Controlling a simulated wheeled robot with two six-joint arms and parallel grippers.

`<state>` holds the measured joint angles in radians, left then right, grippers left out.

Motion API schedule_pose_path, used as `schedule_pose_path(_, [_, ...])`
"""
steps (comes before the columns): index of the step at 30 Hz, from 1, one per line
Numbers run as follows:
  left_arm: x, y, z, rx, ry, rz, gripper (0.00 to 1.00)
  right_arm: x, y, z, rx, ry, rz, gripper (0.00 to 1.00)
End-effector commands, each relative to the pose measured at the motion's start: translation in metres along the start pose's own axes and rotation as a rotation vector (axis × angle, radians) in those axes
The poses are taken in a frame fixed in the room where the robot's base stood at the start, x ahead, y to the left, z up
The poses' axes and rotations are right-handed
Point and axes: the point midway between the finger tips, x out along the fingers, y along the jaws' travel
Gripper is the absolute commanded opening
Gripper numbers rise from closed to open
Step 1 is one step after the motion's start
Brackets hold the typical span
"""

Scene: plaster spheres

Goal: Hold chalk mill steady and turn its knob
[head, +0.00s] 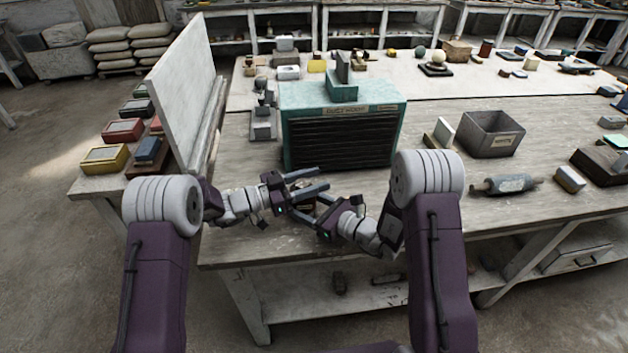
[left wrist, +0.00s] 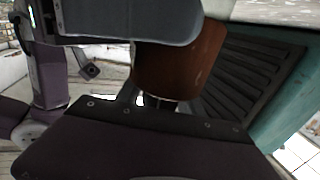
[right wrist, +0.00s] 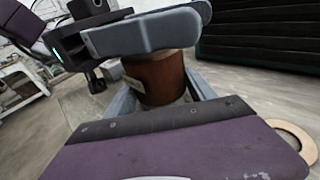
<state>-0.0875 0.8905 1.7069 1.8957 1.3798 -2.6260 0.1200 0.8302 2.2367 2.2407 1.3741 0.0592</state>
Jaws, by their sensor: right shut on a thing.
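The chalk mill is a brown wooden cylinder. It shows in the right wrist view (right wrist: 155,78) and the left wrist view (left wrist: 178,62); in the head view the grippers mostly hide it. My right gripper (head: 300,205) is shut on the mill low down, with a grey finger on each side of it. My left gripper (head: 318,180) is over the top of the mill, its two grey fingers apart. A large grey finger covers the mill's upper part in both wrist views. The knob is hidden, so I cannot tell whether the left fingers touch it.
A teal cabinet (head: 342,98) with dark slats stands just behind the grippers. A white upright board (head: 185,85) is at the left. A grey open bin (head: 490,135) and a rolling pin (head: 505,184) are at the right. The table's front edge is close.

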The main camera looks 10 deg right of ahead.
Motion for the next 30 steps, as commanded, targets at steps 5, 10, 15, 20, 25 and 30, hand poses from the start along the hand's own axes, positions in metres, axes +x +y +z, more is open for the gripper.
schedule_pose_path(5, [0.000,0.000,0.000,0.000,0.000,0.000,0.00,0.000,0.000,0.000,0.000,0.000,0.000,0.23])
schedule_pose_path(10, [0.000,0.000,0.000,0.001,0.002,0.013,0.00,0.000,0.000,0.000,0.000,0.000,0.000,0.23])
schedule_pose_path(15, [0.001,0.002,-0.001,0.002,0.006,0.078,0.00,0.000,0.000,0.000,0.001,0.000,0.000,0.23])
schedule_pose_path(20, [0.000,0.005,-0.001,0.003,0.007,0.184,0.00,0.000,0.000,0.000,0.001,0.001,0.001,0.23])
schedule_pose_path(25, [-0.001,0.009,-0.001,0.004,0.006,0.307,0.00,0.000,0.001,0.000,0.001,0.001,0.001,0.23])
schedule_pose_path(30, [-0.002,0.012,-0.001,0.003,0.007,0.415,0.00,0.000,0.001,0.000,0.001,0.001,0.002,0.23])
